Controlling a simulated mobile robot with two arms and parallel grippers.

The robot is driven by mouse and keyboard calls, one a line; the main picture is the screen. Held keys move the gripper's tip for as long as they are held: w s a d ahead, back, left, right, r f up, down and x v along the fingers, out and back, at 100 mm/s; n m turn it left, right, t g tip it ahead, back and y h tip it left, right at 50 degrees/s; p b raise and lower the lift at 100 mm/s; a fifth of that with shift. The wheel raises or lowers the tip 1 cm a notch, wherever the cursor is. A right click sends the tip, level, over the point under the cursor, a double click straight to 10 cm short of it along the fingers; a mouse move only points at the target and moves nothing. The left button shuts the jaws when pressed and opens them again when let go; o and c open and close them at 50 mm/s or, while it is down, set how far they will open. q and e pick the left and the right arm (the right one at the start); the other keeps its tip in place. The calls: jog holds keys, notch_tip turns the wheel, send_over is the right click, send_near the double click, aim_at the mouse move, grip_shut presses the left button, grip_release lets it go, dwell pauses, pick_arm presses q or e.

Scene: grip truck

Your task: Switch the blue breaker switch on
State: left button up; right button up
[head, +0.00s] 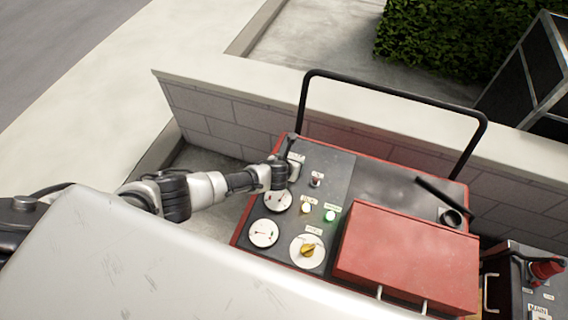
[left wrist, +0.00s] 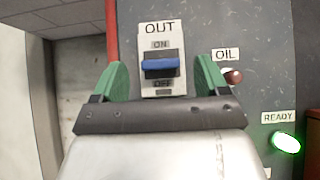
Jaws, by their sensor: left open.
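In the head view my left gripper (head: 287,160) is at the panel's upper left corner, hiding much of the breaker. My right gripper is out of view.
The panel has gauges (head: 264,233), a yellow knob (head: 307,250), a lit green READY light (head: 330,216) and an OIL indicator (left wrist: 234,76). A red box (head: 408,255) sits to the right. A black handle bar (head: 395,93) and low wall (head: 225,115) stand behind.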

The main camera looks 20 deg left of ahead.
pick_arm(q)
jog(key=p+v, duration=0.1)
jog(key=v, duration=0.6)
jog(key=shift+s, duration=0.2)
